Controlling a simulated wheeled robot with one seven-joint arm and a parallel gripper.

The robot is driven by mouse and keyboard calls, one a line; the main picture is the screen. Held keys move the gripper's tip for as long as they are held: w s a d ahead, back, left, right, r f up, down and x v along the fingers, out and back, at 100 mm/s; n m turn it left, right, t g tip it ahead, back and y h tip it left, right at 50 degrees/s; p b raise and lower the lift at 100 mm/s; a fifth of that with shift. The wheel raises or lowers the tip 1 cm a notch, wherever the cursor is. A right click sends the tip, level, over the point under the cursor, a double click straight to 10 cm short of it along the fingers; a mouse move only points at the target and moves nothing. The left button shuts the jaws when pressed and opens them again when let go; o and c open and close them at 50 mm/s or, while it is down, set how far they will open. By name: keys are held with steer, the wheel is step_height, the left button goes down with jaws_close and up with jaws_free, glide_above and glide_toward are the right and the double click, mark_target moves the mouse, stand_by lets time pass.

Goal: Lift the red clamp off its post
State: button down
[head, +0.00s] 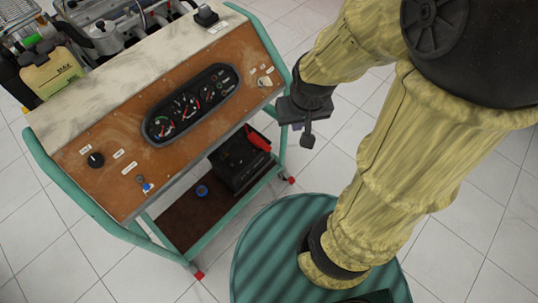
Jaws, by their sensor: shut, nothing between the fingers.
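The red clamp (257,139) sits on the top right of a black battery (238,165), on the lower shelf of the engine trainer. The clamp looks seated at the battery's corner; its post is hidden. My gripper (308,139) hangs from my yellow-covered arm, to the right of the trainer's frame. In the picture it is right of the clamp and apart from it. Its fingers are together and hold nothing.
The trainer's brown gauge panel (105,170) slopes above the shelf and its teal frame (275,45) stands beside my gripper. A blue round thing (202,190) lies on the brown shelf (185,222). The tiled floor (470,210) is clear at right.

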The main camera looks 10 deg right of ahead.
steer(key=w+a+f+m+g+y+b, duration=0.1)
steer(key=a+f+m+g+y+b, duration=0.15)
steer(key=f+b, duration=0.7)
steer(key=w+a+f+m+g+y+b, duration=0.1)
steer(key=f+m+y+b, duration=0.35)
steer(key=f, duration=0.85)
steer(key=w+a+f+m+g+y+b, duration=0.1)
steer(key=f+m+g+b, duration=0.1)
steer(key=f+b, duration=0.8)
steer(key=w+a+f+m+t+y+b, duration=0.1)
steer(key=w+f+m+t+y+b, duration=0.2)
steer(key=f+b, duration=0.45)
steer(key=w+f+m+t+y+b, duration=0.1)
steer(key=w+f+m+y+b, duration=0.35)
steer(key=f, duration=0.55)
steer(key=w+d+f+m+t+h+b, duration=0.1)
steer(key=w+d+f+m+t+b, duration=0.2)
steer(key=f, duration=0.4)
steer(key=w+d+f+m+t+h+b, duration=0.1)
steer(key=w+d+f+m+t+b, duration=0.3)
steer(key=f+t+b, duration=0.3)
steer(key=w+d+f+m+t+h+b, duration=0.1)
steer(key=w+d+f+m+t+b, duration=0.2)
steer(key=f, duration=0.6)
steer(key=d+m+t+b, duration=0.1)
steer(key=m+t+b, duration=0.1)
steer(key=shift+w+d+f+t+b, duration=0.15)
steer(key=shift+w+d+t+b, duration=0.1)
steer(key=shift+t+b, duration=0.15)
steer(key=shift+w+a, duration=0.1)
